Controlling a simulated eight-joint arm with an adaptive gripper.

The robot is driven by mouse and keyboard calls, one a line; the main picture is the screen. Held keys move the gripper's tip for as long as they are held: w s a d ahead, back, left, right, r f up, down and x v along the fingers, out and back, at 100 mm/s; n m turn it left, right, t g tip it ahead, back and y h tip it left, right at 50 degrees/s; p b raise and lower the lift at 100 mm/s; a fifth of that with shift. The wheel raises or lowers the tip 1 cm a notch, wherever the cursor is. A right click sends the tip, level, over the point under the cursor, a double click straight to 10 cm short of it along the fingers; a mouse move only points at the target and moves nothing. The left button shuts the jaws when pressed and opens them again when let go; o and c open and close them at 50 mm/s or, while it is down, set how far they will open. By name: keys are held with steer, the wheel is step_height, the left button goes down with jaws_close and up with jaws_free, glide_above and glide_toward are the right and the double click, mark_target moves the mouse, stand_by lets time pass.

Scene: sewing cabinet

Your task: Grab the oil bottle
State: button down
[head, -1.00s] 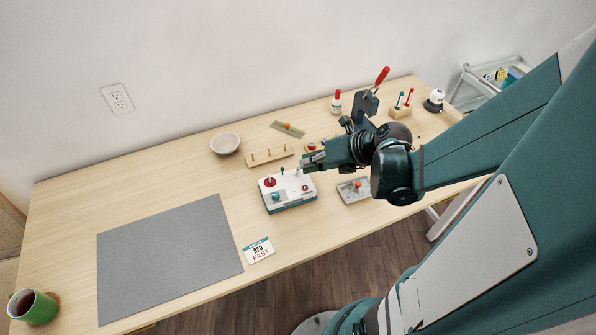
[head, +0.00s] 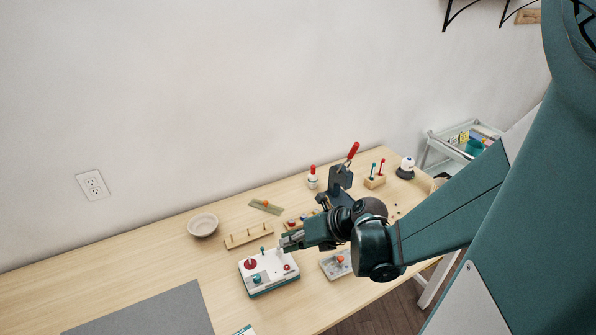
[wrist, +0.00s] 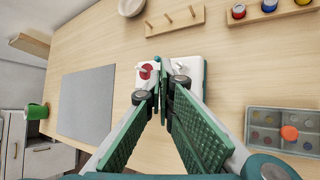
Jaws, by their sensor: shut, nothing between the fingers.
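A small white bottle with a red top (head: 313,178), which looks like the oil bottle, stands upright near the back edge of the table in the head view. I cannot make out its label, and it does not show in the wrist view. My gripper (head: 284,243) is shut and empty, to the front left of the bottle and well apart from it. In the wrist view its fingertips (wrist: 163,88) come together over the white-and-teal control box (head: 268,271), which has a red knob. I cannot tell the height between them.
A dark clamp with a red handle (head: 341,182) stands right of the bottle, close to my arm. A pegged wooden rack (head: 247,237), a bowl (head: 203,225) and a grey parts tray (head: 334,267) lie around. A wooden block with small tools (head: 374,182) stands farther right.

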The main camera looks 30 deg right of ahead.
stand_by(0.3)
steer(key=c, duration=1.9)
jaws_free()
steer(key=shift+o, duration=0.2)
steer(key=shift+w, duration=0.1)
steer(key=m+g+h+p, duration=0.2)
steer(key=m+g+h, duration=0.2)
steer(key=m+h, duration=0.6)
glide_toward(312, 177)
steer(key=shift+n+h, duration=0.3)
steer(key=shift+h, duration=0.1)
steer(key=shift+a+x, duration=0.1)
steer(key=shift+x, duration=1.1)
steer(key=shift+a+x, duration=0.15)
steer(key=shift+x, duration=1)
